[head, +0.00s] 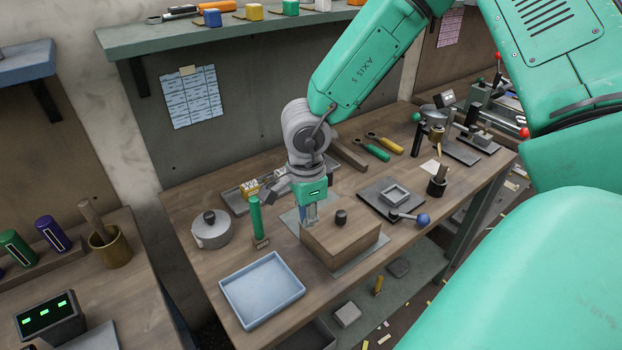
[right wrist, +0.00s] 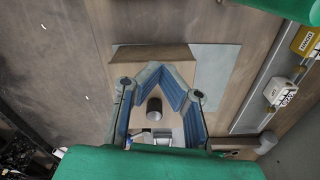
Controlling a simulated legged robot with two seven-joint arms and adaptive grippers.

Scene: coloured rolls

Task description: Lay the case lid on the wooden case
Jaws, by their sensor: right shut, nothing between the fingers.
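The wooden case (head: 345,250) stands on a grey mat on the workbench. A flat wooden top with a dark round knob (head: 341,216) covers it. This looks like the case lid, seated flat, though its seam is too fine to make out. My right gripper (head: 310,222) points down at the left side of the case, close to its top edge, with the knob to its right. It is shut and empty. In the right wrist view its blue-padded fingers (right wrist: 168,78) meet over the case (right wrist: 150,57), and the knob (right wrist: 154,108) shows beyond them. My left gripper is out of view.
A green upright cylinder (head: 256,218) stands just left of my right gripper. A blue-grey tray (head: 262,307) lies at the bench front, and a lidded grey pot (head: 212,232) is at the left. A blue-knobbed lever (head: 422,219) and a grey fixture (head: 375,201) stand to the right.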

